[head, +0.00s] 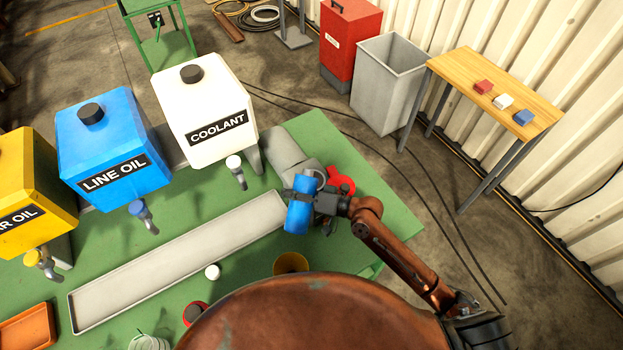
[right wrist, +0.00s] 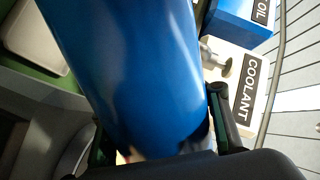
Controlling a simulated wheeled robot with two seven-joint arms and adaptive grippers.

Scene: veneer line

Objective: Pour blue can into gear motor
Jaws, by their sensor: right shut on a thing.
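The blue can (head: 298,208) is held in my right gripper (head: 316,203), above the green bench near the right end of the long tray. In the right wrist view, the blue can (right wrist: 135,70) fills the middle, between the fingers. I cannot tell how far it is tilted. A grey cylindrical body, which looks like the gear motor (head: 284,152), lies just behind the can, with a red part (head: 341,181) to its right. The gripper and can hide part of it, and no opening on it is clear. My left gripper is not in view.
White coolant (head: 205,115), blue line oil (head: 110,145) and yellow oil (head: 20,180) tanks with taps stand along the bench. A grey tray (head: 180,262) lies before them. A white cap (head: 212,271), a yellow cup (head: 291,263) and an orange tray (head: 28,328) are nearer.

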